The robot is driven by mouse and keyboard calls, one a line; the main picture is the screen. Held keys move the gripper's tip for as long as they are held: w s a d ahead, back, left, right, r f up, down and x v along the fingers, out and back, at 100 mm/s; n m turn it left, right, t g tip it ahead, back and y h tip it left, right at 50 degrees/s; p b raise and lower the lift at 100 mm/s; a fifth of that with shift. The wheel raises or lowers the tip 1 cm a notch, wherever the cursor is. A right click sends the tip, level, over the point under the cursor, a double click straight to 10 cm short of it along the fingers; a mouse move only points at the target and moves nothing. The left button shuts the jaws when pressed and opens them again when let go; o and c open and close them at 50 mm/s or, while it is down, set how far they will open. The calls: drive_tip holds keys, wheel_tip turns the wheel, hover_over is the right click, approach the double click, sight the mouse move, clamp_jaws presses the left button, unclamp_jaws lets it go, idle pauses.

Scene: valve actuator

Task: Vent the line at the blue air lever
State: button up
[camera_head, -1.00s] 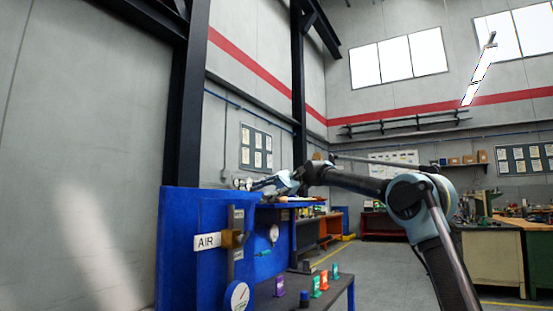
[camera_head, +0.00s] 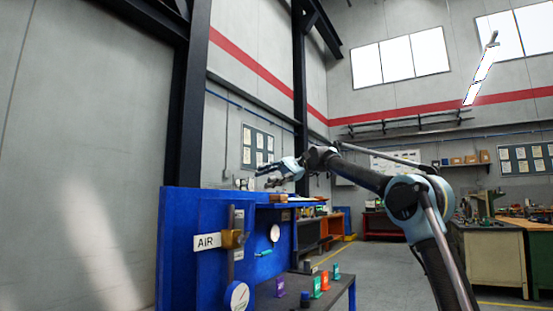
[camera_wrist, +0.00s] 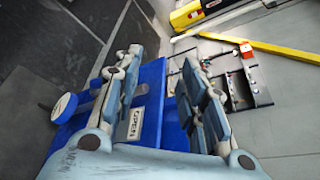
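A blue panel (camera_head: 178,250) stands at the left in the head view. It carries a white AIR label (camera_head: 207,241) beside a brass valve body (camera_head: 232,239) on a grey vertical pipe. A small light-blue lever (camera_head: 264,253) sticks out to the right of the valve, below a white gauge (camera_head: 274,233). My gripper (camera_head: 266,176) hangs in the air above the panel's top, apart from the lever. In the wrist view my gripper's fingers (camera_wrist: 160,70) are spread with nothing held. An OPEN label (camera_wrist: 135,122) on a blue surface shows between them.
A larger round gauge (camera_head: 238,296) sits low on the panel. Purple, green, orange and teal tags stand on a dark bench (camera_head: 335,287) to its right. In the wrist view a yellow bar (camera_wrist: 262,47) crosses the floor.

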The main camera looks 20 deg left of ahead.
wheel_tip(320, 180, up, 7)
drive_tip(key=w+d, duration=0.1)
drive_tip(key=d, duration=0.1)
drive_tip(key=shift+d+r, duration=0.2)
idle(0.9)
drive_tip(key=shift+c, duration=0.6)
